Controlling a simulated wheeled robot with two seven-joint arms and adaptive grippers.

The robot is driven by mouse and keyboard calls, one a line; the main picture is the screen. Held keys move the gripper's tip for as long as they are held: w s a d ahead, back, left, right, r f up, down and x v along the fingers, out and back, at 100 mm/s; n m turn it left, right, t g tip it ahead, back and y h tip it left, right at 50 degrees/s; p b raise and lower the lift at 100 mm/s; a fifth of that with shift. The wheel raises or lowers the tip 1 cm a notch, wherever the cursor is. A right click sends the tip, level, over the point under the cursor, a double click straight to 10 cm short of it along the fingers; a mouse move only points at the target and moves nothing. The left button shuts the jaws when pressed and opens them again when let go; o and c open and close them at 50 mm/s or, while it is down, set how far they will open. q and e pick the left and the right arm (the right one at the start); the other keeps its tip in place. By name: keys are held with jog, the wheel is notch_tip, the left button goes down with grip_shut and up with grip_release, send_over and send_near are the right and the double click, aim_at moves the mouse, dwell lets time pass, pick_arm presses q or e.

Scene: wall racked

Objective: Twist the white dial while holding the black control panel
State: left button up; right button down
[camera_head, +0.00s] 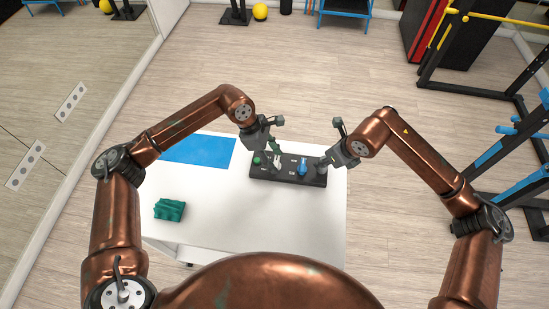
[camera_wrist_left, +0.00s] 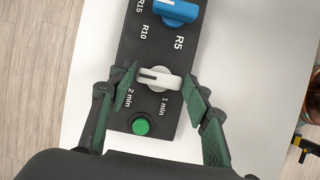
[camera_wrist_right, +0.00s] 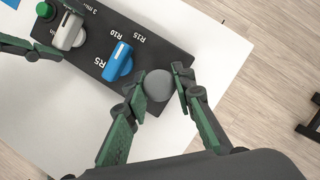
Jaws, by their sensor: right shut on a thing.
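The black control panel (camera_head: 290,178) lies on the white table. It carries a white dial (camera_wrist_left: 158,78), a blue dial (camera_wrist_left: 176,10) and a green button (camera_wrist_left: 140,126). In the left wrist view my left gripper (camera_wrist_left: 162,76) is open, with one finger on each side of the white dial and gaps to both. My right gripper (camera_wrist_right: 162,80) is shut on the grey round knob (camera_wrist_right: 157,86) at the panel's other end, beyond the blue dial. In the right wrist view the white dial (camera_wrist_right: 69,32) shows near the left finger tips.
The white table (camera_head: 240,215) is clear in front of the panel. A blue mat (camera_head: 199,151) lies at its back left and a teal ribbed block (camera_head: 169,209) at its left. Gym racks stand on the right, a mirror on the left.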

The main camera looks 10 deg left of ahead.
pick_arm(q)
jog(key=shift+o, duration=1.4)
jog(key=v, duration=1.2)
pick_arm(e)
jog(key=c, duration=1.5)
grip_release()
jog(key=shift+c, duration=0.2)
